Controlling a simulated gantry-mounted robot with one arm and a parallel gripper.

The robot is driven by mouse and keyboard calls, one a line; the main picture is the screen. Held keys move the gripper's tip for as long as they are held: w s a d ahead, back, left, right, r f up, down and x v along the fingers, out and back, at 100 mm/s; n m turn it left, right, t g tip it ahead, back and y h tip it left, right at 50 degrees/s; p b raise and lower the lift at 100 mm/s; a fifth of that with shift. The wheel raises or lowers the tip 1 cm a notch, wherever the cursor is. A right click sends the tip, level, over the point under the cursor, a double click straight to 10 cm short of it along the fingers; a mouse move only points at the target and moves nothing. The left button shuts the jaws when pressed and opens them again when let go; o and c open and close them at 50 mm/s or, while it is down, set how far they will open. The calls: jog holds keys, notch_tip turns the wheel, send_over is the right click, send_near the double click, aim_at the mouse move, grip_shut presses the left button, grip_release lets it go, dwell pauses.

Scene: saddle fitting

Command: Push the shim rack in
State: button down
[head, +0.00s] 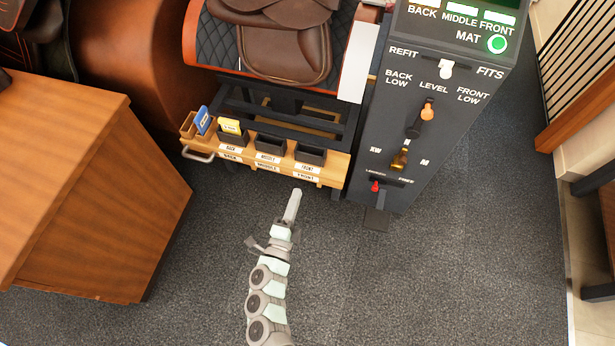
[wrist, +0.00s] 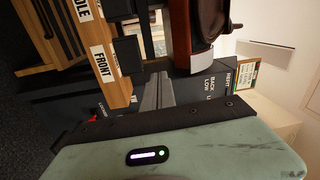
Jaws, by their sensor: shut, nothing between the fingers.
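The shim rack (head: 310,178) is a light wooden drawer-like tray low under the saddle stand, sticking out at the front. It has a metal handle (head: 198,156) at its left end and dark bins labelled BACK, MIDDLE and FRONT. A blue shim (head: 203,120) and a yellow shim (head: 231,126) stand at its left part. My gripper (head: 297,192) is shut and empty, in front of the rack near the FRONT bin. A small gap seems to show between them. In the wrist view the shut fingers (wrist: 158,88) show beside the rack's FRONT label (wrist: 102,63).
A brown saddle (head: 285,40) sits above the rack. A wooden cabinet (head: 90,190) stands at left. The grey carpet (head: 440,270) in front is clear.

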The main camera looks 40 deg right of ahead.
notch_tip(320, 180, down, 4)
jog(key=b, duration=0.4)
send_near(310, 156)
jog(key=shift+m+g+y, duration=0.3)
jog(key=shift+m, duration=0.1)
jog(key=x, duration=0.7)
jog(key=shift+r, duration=0.35)
